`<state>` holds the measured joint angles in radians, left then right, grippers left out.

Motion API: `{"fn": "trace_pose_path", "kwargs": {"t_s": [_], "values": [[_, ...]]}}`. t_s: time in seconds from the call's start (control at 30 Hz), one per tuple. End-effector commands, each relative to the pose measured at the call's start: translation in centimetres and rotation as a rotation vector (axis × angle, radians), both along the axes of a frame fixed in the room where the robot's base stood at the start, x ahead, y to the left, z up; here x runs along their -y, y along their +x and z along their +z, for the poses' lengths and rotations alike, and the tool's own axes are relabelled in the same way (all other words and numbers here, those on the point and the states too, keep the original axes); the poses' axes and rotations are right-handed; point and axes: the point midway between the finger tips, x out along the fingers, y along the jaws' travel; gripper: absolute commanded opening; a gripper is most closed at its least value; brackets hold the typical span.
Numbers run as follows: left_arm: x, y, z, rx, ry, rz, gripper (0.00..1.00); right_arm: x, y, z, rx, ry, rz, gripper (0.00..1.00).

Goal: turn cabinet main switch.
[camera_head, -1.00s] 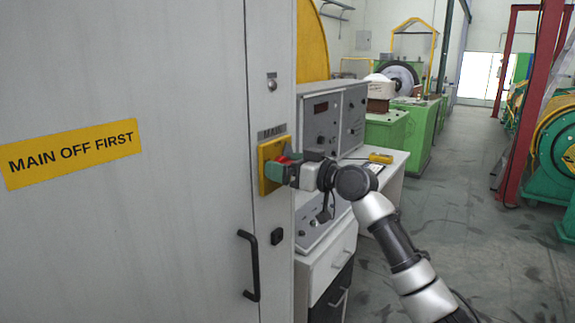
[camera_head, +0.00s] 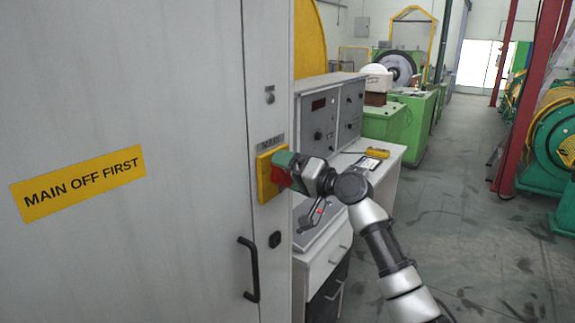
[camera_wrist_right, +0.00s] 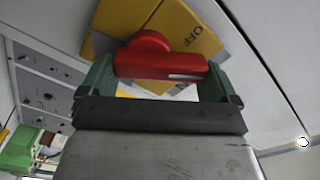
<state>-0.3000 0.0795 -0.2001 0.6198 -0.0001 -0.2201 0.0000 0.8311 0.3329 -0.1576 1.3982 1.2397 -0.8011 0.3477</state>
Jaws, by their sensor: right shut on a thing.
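The main switch has a red handle (camera_wrist_right: 160,62) on a yellow plate (camera_head: 265,172), mounted on the grey cabinet (camera_head: 130,95) below a small label. In the right wrist view the plate also shows (camera_wrist_right: 190,22), with the word OFF at its upper right. My right gripper (camera_head: 285,172) is at the switch. Its two green fingers stand on either side of the red handle and are shut on it. In the wrist view the handle lies across the picture, tilted against the plate. My left gripper is not in view.
A black door handle (camera_head: 252,270) sticks out below the switch. A desk with a grey control console (camera_head: 325,125) stands right behind the cabinet edge. A yellow tool (camera_head: 377,152) lies on the desk. The aisle floor at right (camera_head: 450,220) is clear.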

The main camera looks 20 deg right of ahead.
Motion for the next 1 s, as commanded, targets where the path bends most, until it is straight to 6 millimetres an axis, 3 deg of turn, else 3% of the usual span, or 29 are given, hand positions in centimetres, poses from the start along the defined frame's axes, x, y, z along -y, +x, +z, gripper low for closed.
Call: {"fn": "trace_pose_path", "kwargs": {"t_s": [0.5, 1.0], "values": [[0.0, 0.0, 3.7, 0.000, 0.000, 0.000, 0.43, 0.6, 0.5, 0.1, -0.265, 0.344, -0.002, 0.68], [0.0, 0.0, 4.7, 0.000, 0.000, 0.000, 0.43, 0.8, 0.6, -0.2, -0.362, 0.469, -0.002, 0.68]]}}
